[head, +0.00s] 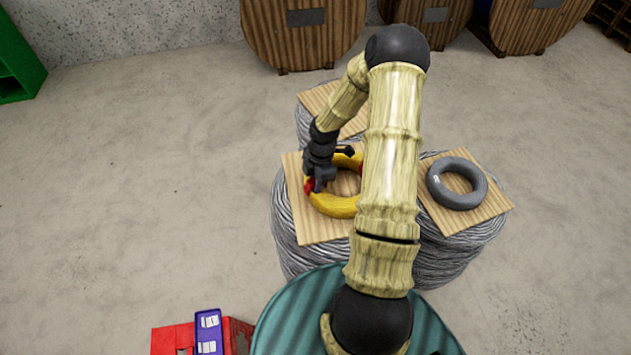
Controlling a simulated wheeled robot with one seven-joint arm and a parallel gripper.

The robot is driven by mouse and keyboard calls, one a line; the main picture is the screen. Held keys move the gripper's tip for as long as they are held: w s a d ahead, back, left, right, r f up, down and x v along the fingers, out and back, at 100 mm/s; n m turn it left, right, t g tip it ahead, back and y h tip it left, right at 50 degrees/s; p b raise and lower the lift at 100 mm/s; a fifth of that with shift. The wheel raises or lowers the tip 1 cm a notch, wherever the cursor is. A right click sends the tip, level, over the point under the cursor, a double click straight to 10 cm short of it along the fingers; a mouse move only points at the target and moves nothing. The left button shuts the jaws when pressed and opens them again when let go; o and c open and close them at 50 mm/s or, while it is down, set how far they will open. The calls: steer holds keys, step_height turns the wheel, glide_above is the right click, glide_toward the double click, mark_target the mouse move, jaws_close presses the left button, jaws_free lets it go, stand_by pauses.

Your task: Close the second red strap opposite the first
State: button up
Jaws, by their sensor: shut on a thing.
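A yellow cable coil (333,205) lies flat on a wooden board on top of a grey cable drum. A red strap (308,186) shows at the coil's left side, right at my gripper (315,183). My gripper points down there and is shut on this strap; its fingers hide part of the strap and coil. A small bit of a second red strap (361,168) shows on the coil's opposite, right side, beside my arm. My arm covers the coil's right part. Whether either strap is closed cannot be told.
A grey coil (457,183) lies on another board-topped drum to the right. A further board (318,98) is behind. Large wooden reels (303,28) stand at the back. A red box (172,339) with a purple item (208,331) is at front left. The left floor is clear.

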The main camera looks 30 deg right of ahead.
steer(key=shift+r+p, duration=0.7)
steer(key=shift+p, duration=0.05)
stand_by(0.4)
steer(key=shift+f+b, duration=0.45)
steer(key=shift+f, duration=0.35)
steer(key=shift+r+p, duration=0.7)
steer(key=shift+f, duration=0.45)
stand_by(1.6)
steer(key=o, duration=1.2)
steer(key=shift+c, duration=0.2)
steer(key=shift+r, duration=0.1)
steer(key=shift+r+p, duration=2.95)
steer(key=shift+r, duration=0.45)
